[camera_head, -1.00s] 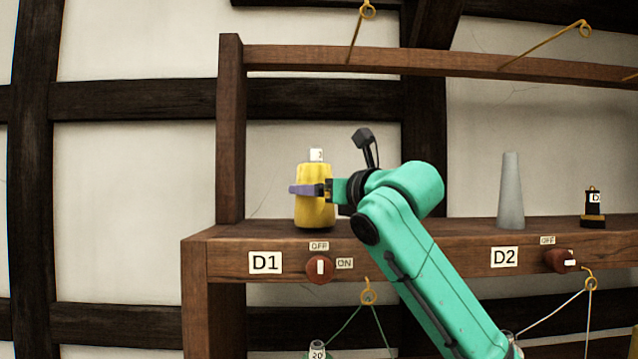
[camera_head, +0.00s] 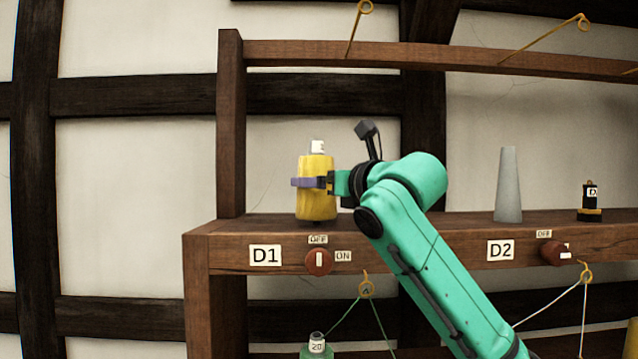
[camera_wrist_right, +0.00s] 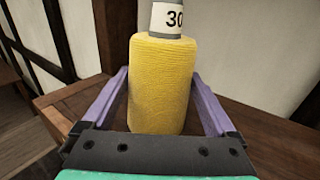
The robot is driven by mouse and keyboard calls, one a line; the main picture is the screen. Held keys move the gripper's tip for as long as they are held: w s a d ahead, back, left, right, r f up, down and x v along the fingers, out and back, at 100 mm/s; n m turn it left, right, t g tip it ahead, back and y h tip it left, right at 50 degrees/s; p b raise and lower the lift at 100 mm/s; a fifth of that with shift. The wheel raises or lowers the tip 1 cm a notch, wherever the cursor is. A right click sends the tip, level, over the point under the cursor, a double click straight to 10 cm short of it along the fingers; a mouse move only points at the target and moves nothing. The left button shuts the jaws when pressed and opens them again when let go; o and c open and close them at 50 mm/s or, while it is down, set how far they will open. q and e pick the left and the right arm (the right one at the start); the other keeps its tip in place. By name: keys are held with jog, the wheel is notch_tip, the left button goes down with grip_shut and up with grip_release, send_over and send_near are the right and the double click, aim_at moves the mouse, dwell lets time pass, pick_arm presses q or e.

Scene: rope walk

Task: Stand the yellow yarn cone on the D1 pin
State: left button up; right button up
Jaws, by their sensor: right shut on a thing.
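The yellow yarn cone (camera_head: 316,203) is upright on the dark wooden beam above the D1 label (camera_head: 265,255). A pale top with a tag reading 30 (camera_wrist_right: 168,17) sticks up from it in the right wrist view. My right gripper (camera_head: 311,183) comes from the right, and its purple fingers are shut on the cone, one on each side. The cone (camera_wrist_right: 162,100) fills the space between the fingers in the wrist view. The D1 pin does not show; I cannot tell whether the cone is around it. My left gripper is not in view.
A grey tapered cone (camera_head: 508,186) stands on the beam above the D2 label (camera_head: 500,250), with a small black and yellow item (camera_head: 590,201) to its right. Red knobs (camera_head: 318,262) sit on the beam's front. A rail with yellow hooks (camera_head: 450,57) runs overhead.

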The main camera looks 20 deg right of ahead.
jog(key=shift+f+b, duration=0.3)
jog(key=shift+f, duration=0.2)
jog(key=o, duration=1.2)
jog(key=shift+s, duration=0.1)
jog(key=b, duration=0.2)
send_over(339, 230)
jog(key=shift+f, duration=0.1)
jog(key=b+v, duration=0.1)
jog(key=v, duration=0.4)
jog(key=shift+s, duration=0.2)
jog(key=shift+w, duration=0.1)
